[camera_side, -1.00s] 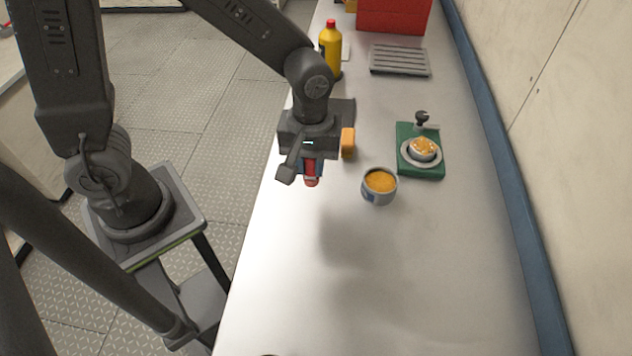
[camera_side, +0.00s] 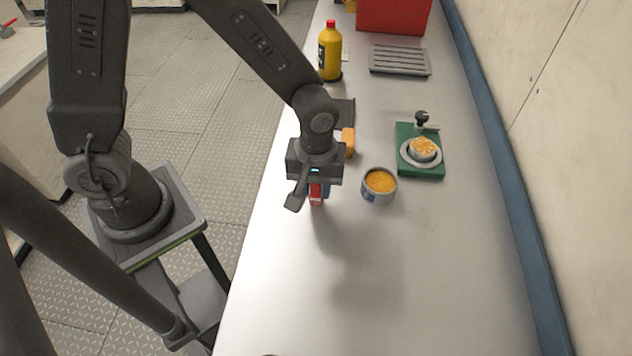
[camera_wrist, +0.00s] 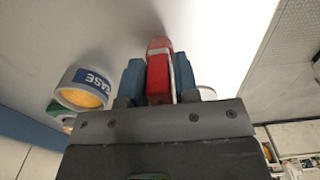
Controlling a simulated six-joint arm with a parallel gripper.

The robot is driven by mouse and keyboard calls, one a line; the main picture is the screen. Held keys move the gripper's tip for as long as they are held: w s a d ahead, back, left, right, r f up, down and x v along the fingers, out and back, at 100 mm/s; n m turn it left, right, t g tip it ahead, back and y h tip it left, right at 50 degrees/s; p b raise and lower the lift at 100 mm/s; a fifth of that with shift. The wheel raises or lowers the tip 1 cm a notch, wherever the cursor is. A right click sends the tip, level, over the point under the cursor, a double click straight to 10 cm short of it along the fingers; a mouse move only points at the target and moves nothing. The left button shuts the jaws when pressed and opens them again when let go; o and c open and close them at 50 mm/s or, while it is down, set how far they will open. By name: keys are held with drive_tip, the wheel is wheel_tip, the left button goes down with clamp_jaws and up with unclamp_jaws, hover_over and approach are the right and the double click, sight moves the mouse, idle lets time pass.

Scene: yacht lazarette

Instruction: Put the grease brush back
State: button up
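My gripper (camera_wrist: 158,80) has its blue fingers on both sides of a red piece with a pale stripe, which I take to be the grease brush (camera_wrist: 158,70). The red piece also shows below my gripper in the side view (camera_side: 316,196), above the bench. Its bristles cannot be made out. The grease tin (camera_side: 379,187), open and full of orange grease, stands just right of my gripper; its label shows in the wrist view (camera_wrist: 88,78). A green board (camera_side: 421,171) behind it to the right carries a small metal cup (camera_side: 423,150) with orange grease.
A yellow bottle (camera_side: 330,52), a grey slatted rack (camera_side: 400,60) and a red box (camera_side: 393,14) stand at the far end of the bench. An orange object (camera_side: 348,142) lies behind my gripper. The near bench top (camera_side: 390,290) is clear.

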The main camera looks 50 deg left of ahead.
drive_tip(key=o, duration=0.3)
wheel_tip(320, 180, up, 12)
drive_tip(key=s+a+r+m+t, duration=0.5)
drive_tip(key=s+a+r+m, duration=0.3)
drive_tip(key=a+m, duration=0.1)
drive_tip(key=shift+s+a+r+t, duration=0.3)
drive_tip(key=shift+a+r, duration=0.1)
drive_tip(key=shift+a, duration=0.2)
